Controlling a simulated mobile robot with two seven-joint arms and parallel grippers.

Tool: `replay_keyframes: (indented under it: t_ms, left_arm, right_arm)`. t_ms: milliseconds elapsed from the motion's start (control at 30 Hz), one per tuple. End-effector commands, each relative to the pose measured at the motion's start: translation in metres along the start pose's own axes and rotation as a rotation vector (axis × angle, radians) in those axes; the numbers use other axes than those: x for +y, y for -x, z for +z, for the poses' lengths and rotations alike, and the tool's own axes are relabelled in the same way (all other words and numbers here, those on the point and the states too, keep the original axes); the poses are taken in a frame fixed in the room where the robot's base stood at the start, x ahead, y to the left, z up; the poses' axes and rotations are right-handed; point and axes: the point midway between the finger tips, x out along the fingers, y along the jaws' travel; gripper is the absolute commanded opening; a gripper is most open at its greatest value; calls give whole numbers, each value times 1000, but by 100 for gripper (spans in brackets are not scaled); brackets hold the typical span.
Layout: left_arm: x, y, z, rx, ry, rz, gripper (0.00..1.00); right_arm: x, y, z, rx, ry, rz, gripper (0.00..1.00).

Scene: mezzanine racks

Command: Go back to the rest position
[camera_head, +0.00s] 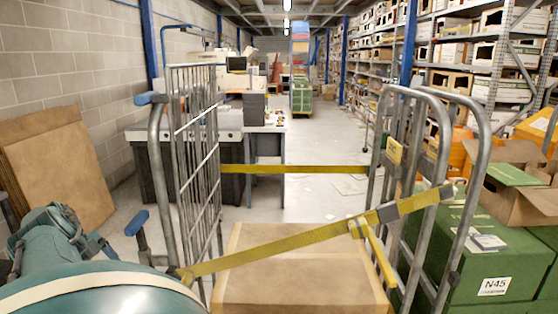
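My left arm, teal with a pale band, fills the lower left corner of the head view. It lies in front of the left side of a grey metal roll cage. I see no gripper fingers on it. My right arm and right gripper are not in this view. The roll cage (181,165) stands directly ahead, with blue handles on its left side. A large cardboard box (300,284) sits low between its sides. A yellow strap (320,236) runs slantwise across the front, and another yellow strap (295,169) crosses farther back.
Green crates (495,260) and an open carton (520,188) stand close on the right. Flat cardboard (62,165) leans on the left wall. A grey desk (228,128) stands behind the cage. Tall racks (480,65) line the right. The aisle floor (320,140) is mostly clear.

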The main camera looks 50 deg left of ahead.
Motion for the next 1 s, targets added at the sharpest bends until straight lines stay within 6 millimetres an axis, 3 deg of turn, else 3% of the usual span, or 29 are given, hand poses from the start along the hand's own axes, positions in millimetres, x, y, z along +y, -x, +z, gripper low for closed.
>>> replay_keyframes:
  t_ms: [33,233,367,433,600,700,867,1000]
  left_arm:
    - [13,-34,10,23,11,-14,96]
    - [49,-145,25,48,29,-103,96]
    - [85,-229,13,57,57,-170,96]
    - [106,-275,-5,60,78,-210,96]
    - [157,-363,-75,45,145,-292,96]
    - [185,-395,-127,25,192,-326,96]
    - [221,-414,-219,-17,273,-354,96]
    - [247,-400,-296,-59,344,-350,96]
  right_arm:
    - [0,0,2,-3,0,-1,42]
    - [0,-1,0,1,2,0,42]
    - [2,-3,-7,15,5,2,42]
    - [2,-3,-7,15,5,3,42]
    - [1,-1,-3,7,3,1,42]
    - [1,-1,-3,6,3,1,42]
    - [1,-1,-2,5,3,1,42]
    - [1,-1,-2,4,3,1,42]
